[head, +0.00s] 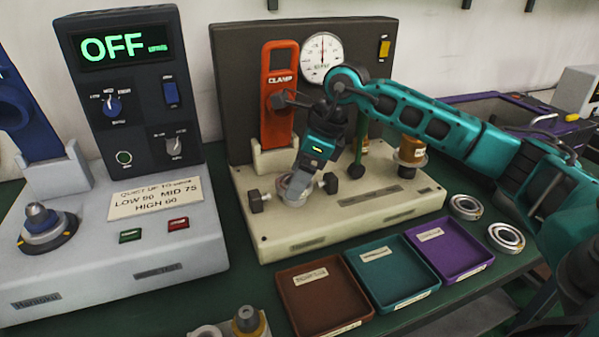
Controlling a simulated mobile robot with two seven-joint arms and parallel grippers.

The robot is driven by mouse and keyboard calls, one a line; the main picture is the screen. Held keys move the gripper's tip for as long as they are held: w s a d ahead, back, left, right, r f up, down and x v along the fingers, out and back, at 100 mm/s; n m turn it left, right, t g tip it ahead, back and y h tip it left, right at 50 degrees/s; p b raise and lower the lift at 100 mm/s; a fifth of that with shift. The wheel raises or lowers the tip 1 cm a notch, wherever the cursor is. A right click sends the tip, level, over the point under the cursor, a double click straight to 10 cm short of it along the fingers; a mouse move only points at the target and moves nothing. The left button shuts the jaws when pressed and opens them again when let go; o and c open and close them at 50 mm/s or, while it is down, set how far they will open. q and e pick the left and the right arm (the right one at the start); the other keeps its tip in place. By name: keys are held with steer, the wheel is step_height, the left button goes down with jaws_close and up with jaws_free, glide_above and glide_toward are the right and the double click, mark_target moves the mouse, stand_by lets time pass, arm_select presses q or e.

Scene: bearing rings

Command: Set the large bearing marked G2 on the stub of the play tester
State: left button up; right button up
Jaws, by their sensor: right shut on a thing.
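The play tester (415,205) is the cream base with a dark back panel, a dial gauge (322,57) and an orange clamp (279,105). My right gripper (297,190) reaches down over the front of its base, shut on a pale metal ring (291,186), the bearing. The gripper covers much of the ring; no mark on it can be read. The stub is hidden, so I cannot tell whether the ring is around it or above it. Black knobs (256,201) stand on either side of the ring. My left gripper is not in view.
Two more bearings (466,207) (506,238) lie on the green table at right. Brown (293,307), teal (398,291) and purple (447,258) trays sit in front of the tester. A grey machine (195,250) reading OFF stands close at left.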

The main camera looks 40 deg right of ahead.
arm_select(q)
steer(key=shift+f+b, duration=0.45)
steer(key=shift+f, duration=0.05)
arm_select(e)
steer(key=shift+f, duration=0.7)
steer(key=o, duration=1.3)
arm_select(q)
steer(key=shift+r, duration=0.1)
arm_select(e)
steer(key=v, duration=0.3)
steer(key=shift+r+p, duration=0.25)
steer(key=shift+p, duration=0.1)
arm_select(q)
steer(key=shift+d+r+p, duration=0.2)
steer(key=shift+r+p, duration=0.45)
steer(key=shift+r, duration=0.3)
arm_select(e)
steer(key=v, duration=0.9)
steer(key=shift+s+d+r, duration=0.1)
steer(key=shift+s+r, duration=0.05)
steer(key=shift+r, duration=0.1)
